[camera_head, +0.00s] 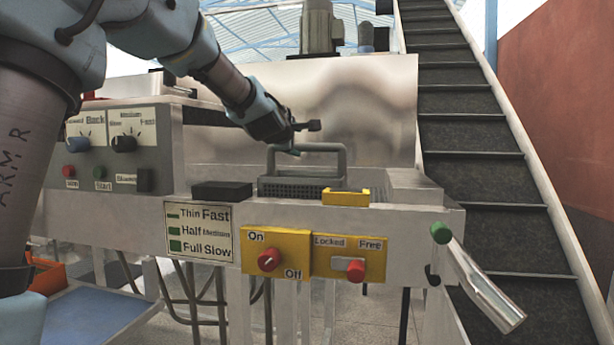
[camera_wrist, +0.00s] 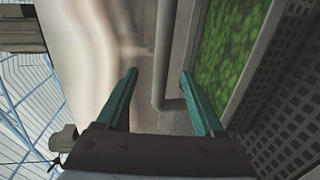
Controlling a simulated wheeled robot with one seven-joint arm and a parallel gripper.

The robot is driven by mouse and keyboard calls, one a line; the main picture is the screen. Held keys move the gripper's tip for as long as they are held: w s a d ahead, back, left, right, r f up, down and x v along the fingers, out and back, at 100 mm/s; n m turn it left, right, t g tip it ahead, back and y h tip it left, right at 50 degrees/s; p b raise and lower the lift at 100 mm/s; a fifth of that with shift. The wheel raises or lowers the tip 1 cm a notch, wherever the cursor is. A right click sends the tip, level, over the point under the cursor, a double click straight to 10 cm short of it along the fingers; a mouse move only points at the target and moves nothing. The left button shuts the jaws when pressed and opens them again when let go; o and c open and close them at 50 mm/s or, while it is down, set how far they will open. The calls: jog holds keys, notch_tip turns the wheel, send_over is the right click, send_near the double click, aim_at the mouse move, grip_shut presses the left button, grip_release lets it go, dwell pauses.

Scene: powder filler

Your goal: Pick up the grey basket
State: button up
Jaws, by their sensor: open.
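The grey basket (camera_head: 302,188) sits in the top of the machine, with its grey handle (camera_head: 306,148) standing up above it. In the wrist view the handle (camera_wrist: 163,72) runs between the two fingers as seen from the wrist, with its bend near the right finger. The perforated basket wall (camera_wrist: 290,112) lies to the right there. I cannot tell whether either finger touches the handle.
A metal hopper panel (camera_head: 365,105) rises behind the basket. A yellow bracket (camera_head: 346,197) stands at its front right, and a black block (camera_head: 221,191) at its left. A conveyor (camera_head: 475,165) slopes along the right. A metal lever (camera_head: 480,285) with a green knob sticks out in front.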

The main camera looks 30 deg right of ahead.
aim_at(304, 145)
jog(key=p+x, duration=0.2)
jog(key=x, duration=0.2)
jog(key=p+x, duration=0.1)
jog(key=x, duration=0.4)
jog(key=shift+s+d+f+p, duration=0.1)
jog(key=shift+s+f+p, duration=0.1)
jog(key=shift+p, duration=0.2)
grip_shut()
dwell(1.0)
jog(key=shift+r, duration=0.2)
